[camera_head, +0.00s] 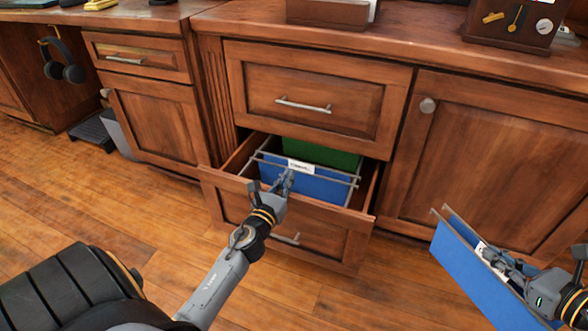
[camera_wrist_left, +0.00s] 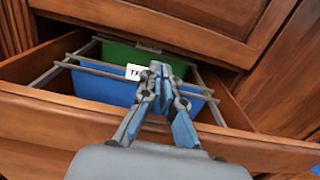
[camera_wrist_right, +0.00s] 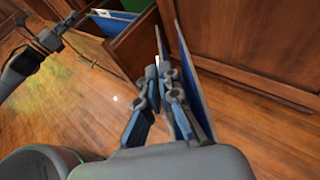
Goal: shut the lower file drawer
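The lower file drawer (camera_head: 330,231) is pulled open in the wooden cabinet, with a bar handle (camera_head: 285,239) on its front. Inside it hang a blue folder (camera_head: 327,187) with a white tab and a green folder (camera_head: 320,153) behind it. My left gripper (camera_head: 288,175) reaches over the drawer front, its fingertips together just by the tab; contact with the folder is unclear. The drawer also shows in the left wrist view (camera_wrist_left: 60,122). My right gripper (camera_head: 487,252) is shut on another blue folder (camera_head: 463,258), held outside the drawer at the right.
A closed upper drawer (camera_head: 318,95) sits directly above the open one. A closed cupboard door (camera_head: 490,155) is to the right, behind the held folder. Headphones (camera_head: 62,62) hang at the far left. The wooden floor (camera_head: 150,215) in front is clear.

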